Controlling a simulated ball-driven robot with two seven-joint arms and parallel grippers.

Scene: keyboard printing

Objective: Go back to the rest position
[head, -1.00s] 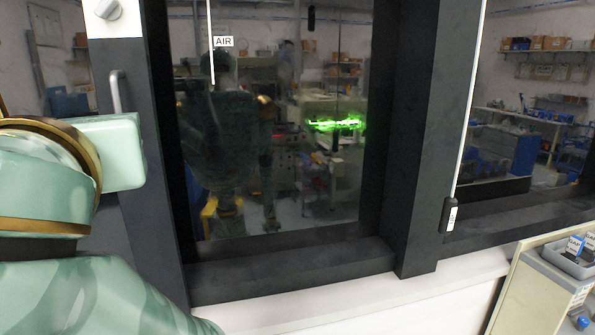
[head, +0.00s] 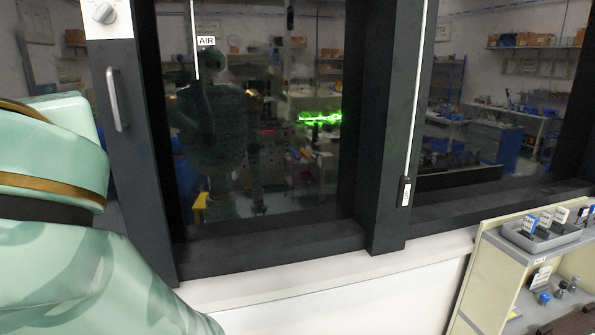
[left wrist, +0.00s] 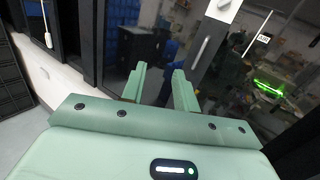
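My left gripper (left wrist: 160,86) shows in the left wrist view with its two green fingers apart and nothing between them. It faces the dark-framed machine with glass panes. In the head view my left arm fills the left side, and its fingers are not visible there. My right gripper is in neither view. The machine's glass window (head: 265,120) stands in front of me, with a grey door handle (head: 117,100) at its left and an AIR label on the glass.
A shelf cart (head: 500,245) stands at the lower right, with a grey tray (head: 545,240) of small labelled items on top and several small bottles (head: 560,290) below. A black crate (left wrist: 12,80) shows at the left of the left wrist view. The white lower panel (head: 340,295) is bare.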

